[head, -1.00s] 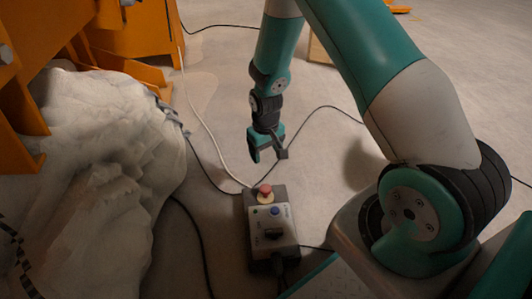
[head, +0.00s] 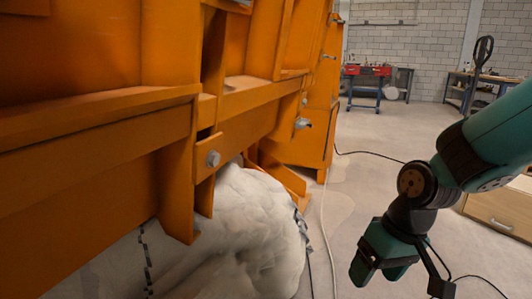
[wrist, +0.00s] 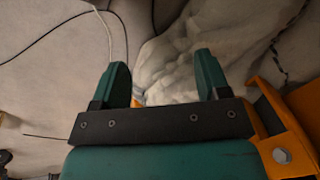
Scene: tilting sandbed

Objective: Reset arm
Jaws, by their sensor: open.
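My gripper (head: 374,268) hangs in the air at the right of the head view, pointing down, to the right of the orange sandbed frame (head: 250,133). In the wrist view my gripper (wrist: 163,85) has its two green fingers wide apart with nothing between them. A pale, lumpy sand heap (head: 250,222) lies under the orange frame; it also shows beyond the fingers in the wrist view (wrist: 205,40). The gripper touches nothing that I can see.
A white cable (head: 326,225) and black cables (head: 368,154) run over the floor. A wooden box (head: 500,212) stands at the right. A red tool cart (head: 367,71) and a workbench (head: 484,78) stand at the back wall. Open floor (head: 395,122) lies between.

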